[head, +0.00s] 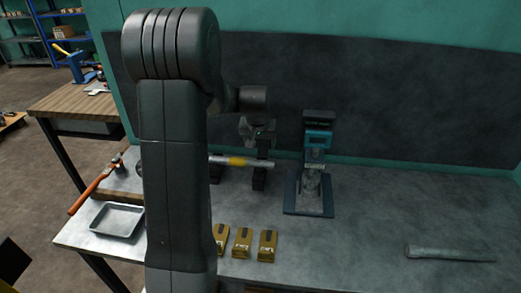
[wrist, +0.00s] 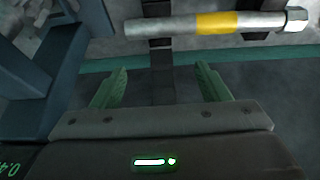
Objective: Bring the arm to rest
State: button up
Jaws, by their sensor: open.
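My arm (head: 172,150) stands upright across the left middle of the head view and hides part of the bench. Its far end reaches back over the bench. My gripper (wrist: 160,82) shows in the wrist view with two green fingers spread apart and nothing between them. In the head view the gripper (head: 258,132) is small and dark, near a metal rod with a yellow band (head: 238,161). In the wrist view the rod (wrist: 217,23) lies across the top, beyond the fingertips and apart from them.
The rod rests on dark supports (head: 259,178). A blue-based press-like device (head: 309,198) stands to its right. Several yellow-brown blocks (head: 242,242) line the front. A grey tray (head: 118,220) sits left, a grey tapered bar (head: 448,254) right. The bench between is clear.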

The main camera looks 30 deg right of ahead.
jog(key=v, duration=0.8)
jog(key=shift+b, duration=0.3)
jog(key=p+x, duration=0.1)
jog(key=x, duration=1.3)
jog(key=shift+p, duration=0.3)
jog(key=shift+w+d+r, duration=0.1)
jog(key=shift+w+d, duration=0.2)
jog(key=shift+s+a, duration=0.1)
